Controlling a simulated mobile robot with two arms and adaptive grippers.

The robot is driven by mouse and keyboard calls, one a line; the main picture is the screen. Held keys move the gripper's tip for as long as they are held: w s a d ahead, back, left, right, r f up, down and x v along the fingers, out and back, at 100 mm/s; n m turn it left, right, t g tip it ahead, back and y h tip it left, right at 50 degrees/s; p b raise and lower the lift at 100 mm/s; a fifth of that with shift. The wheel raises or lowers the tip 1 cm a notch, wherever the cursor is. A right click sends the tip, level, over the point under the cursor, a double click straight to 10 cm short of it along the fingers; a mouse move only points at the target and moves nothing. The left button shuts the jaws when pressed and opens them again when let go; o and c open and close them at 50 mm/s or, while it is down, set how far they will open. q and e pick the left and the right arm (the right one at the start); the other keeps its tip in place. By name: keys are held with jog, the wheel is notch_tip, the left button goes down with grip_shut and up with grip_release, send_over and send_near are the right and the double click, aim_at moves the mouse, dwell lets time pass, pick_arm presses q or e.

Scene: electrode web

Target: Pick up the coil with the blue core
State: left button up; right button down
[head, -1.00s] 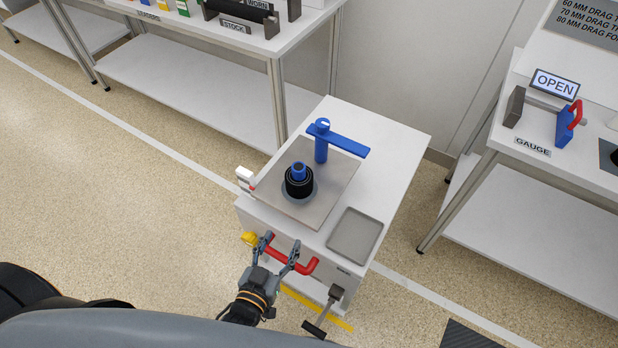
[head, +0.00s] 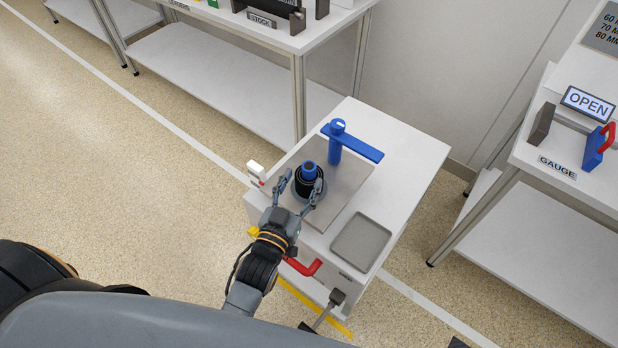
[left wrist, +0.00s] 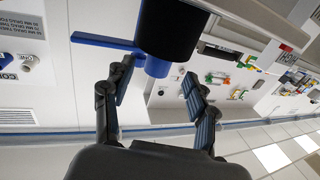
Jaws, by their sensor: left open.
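The coil (head: 309,190) is a black winding on a blue core (head: 309,170). It stands upright on a round base on the grey plate (head: 349,193) of the small white cabinet. In the left wrist view the black coil (left wrist: 170,30) and its blue core (left wrist: 157,67) show large at the top. My left gripper (head: 298,191) is open, with its fingers at the near side of the coil, one to each side. The left gripper (left wrist: 157,88) also shows open in the left wrist view. I cannot tell whether the fingers touch the coil. My right gripper is not in view.
A blue post with a flat arm (head: 352,143) stands just behind the coil. An empty grey tray (head: 361,240) lies to its right, and a red handle (head: 304,267) is on the cabinet front. A gauge table (head: 560,172) stands at right, a stock table (head: 262,38) behind.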

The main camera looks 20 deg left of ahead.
aim_at(306, 174)
pick_arm(q)
jog(key=w, duration=0.4)
jog(key=shift+w+d, duration=0.25)
jog(key=shift+w, duration=0.15)
jog(key=shift+r, duration=0.15)
grip_shut()
